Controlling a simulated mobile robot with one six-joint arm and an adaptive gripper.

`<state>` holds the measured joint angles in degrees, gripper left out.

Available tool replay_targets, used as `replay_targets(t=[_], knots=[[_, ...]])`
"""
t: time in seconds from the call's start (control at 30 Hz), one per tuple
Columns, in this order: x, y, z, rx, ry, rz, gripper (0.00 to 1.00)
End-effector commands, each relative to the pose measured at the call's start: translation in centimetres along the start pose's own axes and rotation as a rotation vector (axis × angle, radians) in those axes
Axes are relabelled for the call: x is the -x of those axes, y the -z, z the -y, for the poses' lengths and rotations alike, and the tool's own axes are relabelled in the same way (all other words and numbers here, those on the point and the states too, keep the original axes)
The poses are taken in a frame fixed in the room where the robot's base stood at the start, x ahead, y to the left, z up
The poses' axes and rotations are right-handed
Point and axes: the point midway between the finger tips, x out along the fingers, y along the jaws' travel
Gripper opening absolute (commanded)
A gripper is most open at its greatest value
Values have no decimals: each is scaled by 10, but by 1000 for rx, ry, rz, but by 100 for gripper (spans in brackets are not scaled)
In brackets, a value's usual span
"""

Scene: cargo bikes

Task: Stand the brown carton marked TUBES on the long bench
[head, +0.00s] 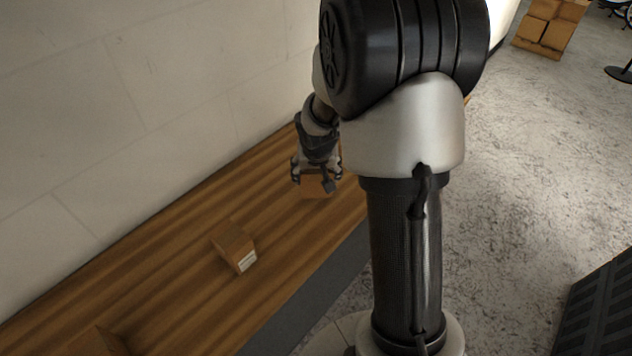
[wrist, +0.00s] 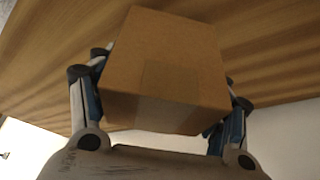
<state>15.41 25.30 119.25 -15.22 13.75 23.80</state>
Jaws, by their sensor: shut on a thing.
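My gripper (head: 316,182) is over the far part of the long wooden bench (head: 180,265), beside the wall. In the wrist view its fingers (wrist: 160,100) are shut on the two sides of a plain brown carton (wrist: 165,60). No TUBES marking shows on the faces I see. In the head view the carton is mostly hidden by the gripper and blends with the wood. The bench's wood (wrist: 270,50) shows behind the carton in the wrist view. I cannot tell whether the carton touches the bench.
A small brown carton with a white label (head: 235,247) sits on the bench nearer to me. Part of another brown box (head: 98,343) shows at the bottom left. Stacked cartons (head: 548,28) stand at the far right. A dark crate (head: 598,310) is at the lower right. The bench between is bare.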

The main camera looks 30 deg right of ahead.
Motion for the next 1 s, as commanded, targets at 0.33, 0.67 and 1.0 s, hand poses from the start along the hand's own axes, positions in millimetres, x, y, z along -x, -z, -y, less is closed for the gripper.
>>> replay_targets(t=[0.33,0.67,1.0], knots=[[-26,-11,0,1,0,1,41],[-28,-12,0,1,-1,2,79],[-28,-12,0,1,-1,2,91]])
